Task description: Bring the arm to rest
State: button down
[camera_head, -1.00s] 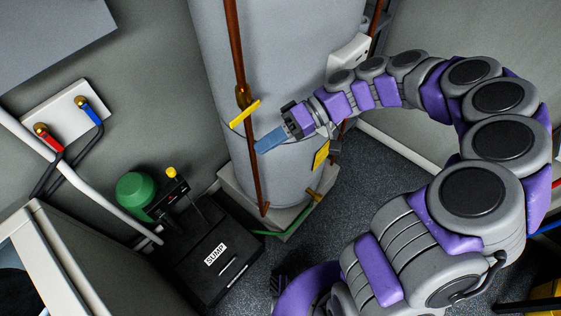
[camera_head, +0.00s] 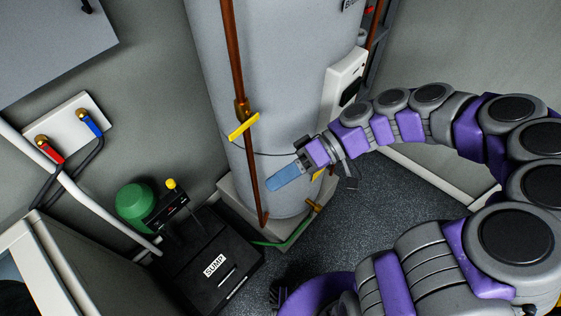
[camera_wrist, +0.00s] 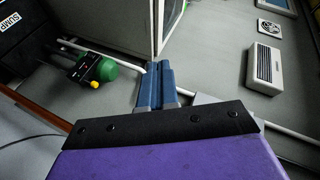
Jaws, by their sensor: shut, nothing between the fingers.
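My arm curves in from the right in the head view, with purple and grey segments. My gripper (camera_head: 285,177) has blue fingers and is shut and empty. It is in front of the grey cylindrical tank (camera_head: 290,90), pointing left and slightly down, to the right of the copper pipe (camera_head: 238,100). In the wrist view my gripper (camera_wrist: 155,84) shows its two blue fingers side by side and pressed together, with nothing between them.
A yellow valve handle (camera_head: 243,125) sits on the copper pipe. A black sump box (camera_head: 205,265) with a green pump (camera_head: 135,202) stands lower left. Red and blue taps are on the wall plate (camera_head: 68,115). Dark floor (camera_head: 385,215) is open right of the tank.

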jog(key=s+d+m+t+h, duration=0.4)
jog(key=s+d+m+h, duration=0.5)
jog(key=s+d+h, duration=0.3)
jog(key=s+d, duration=0.2)
jog(key=d, duration=0.1)
jog(key=shift+d+f+m+t, duration=0.15)
jog(key=shift+d+m+t, duration=0.15)
jog(key=shift+m, duration=0.1)
jog(key=shift+a, duration=0.2)
